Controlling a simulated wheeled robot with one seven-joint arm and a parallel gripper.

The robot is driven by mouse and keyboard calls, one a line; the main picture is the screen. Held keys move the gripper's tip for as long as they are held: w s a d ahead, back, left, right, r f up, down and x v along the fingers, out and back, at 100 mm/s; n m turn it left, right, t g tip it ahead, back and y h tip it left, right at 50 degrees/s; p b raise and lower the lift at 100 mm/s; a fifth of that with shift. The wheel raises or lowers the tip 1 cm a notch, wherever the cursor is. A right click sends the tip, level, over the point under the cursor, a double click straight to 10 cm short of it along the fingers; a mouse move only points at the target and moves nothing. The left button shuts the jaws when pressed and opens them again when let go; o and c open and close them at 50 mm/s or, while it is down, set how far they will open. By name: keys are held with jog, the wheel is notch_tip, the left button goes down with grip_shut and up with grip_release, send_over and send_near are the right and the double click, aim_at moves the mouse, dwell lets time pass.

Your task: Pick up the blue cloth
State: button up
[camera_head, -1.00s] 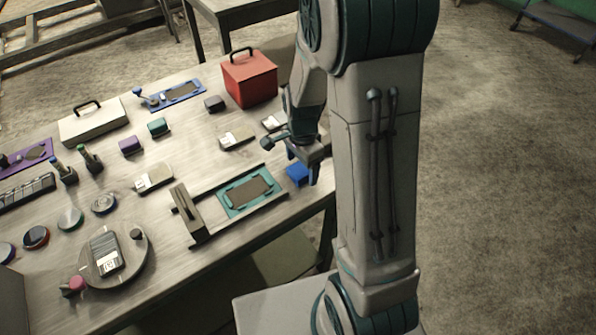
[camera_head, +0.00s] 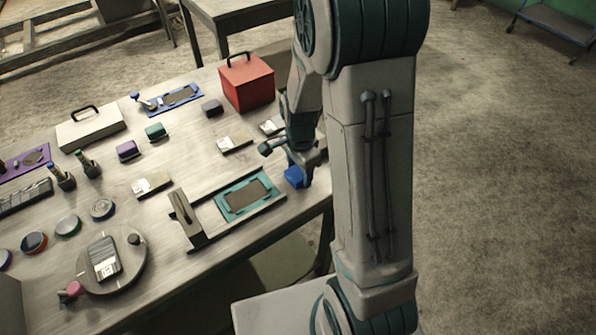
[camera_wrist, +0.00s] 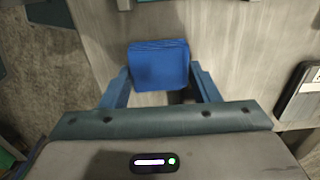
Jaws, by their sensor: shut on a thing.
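The blue cloth (camera_wrist: 158,65) is a small folded blue block between the two fingers of my gripper (camera_wrist: 160,80) in the wrist view. In the head view the cloth (camera_head: 294,177) shows at the right part of the table, just below my gripper (camera_head: 299,168). My gripper is shut on the cloth, with a finger at its left and right sides. My arm hides part of the cloth and the table behind it in the head view. I cannot tell whether the cloth touches the table.
A teal-framed plate (camera_head: 246,194) in a metal fixture lies left of the cloth. A red box (camera_head: 246,83) with a handle stands behind. Flat white-grey devices (camera_head: 235,140) lie nearby. The table's front edge is close to the cloth.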

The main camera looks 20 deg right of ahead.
jog(key=shift+r, duration=0.4)
jog(key=r, duration=0.3)
jog(key=shift+s+d+r, duration=0.1)
jog(key=shift+d+r, duration=0.05)
jog(key=shift+d, duration=0.15)
jog(key=s+d+r+b, duration=0.1)
jog(key=s+d+r, duration=0.5)
jog(key=d, duration=0.3)
jog(key=shift+d+r+b, duration=0.2)
jog(key=shift+r+b, duration=0.1)
jog(key=shift+o, duration=1)
jog(key=shift+c, duration=0.2)
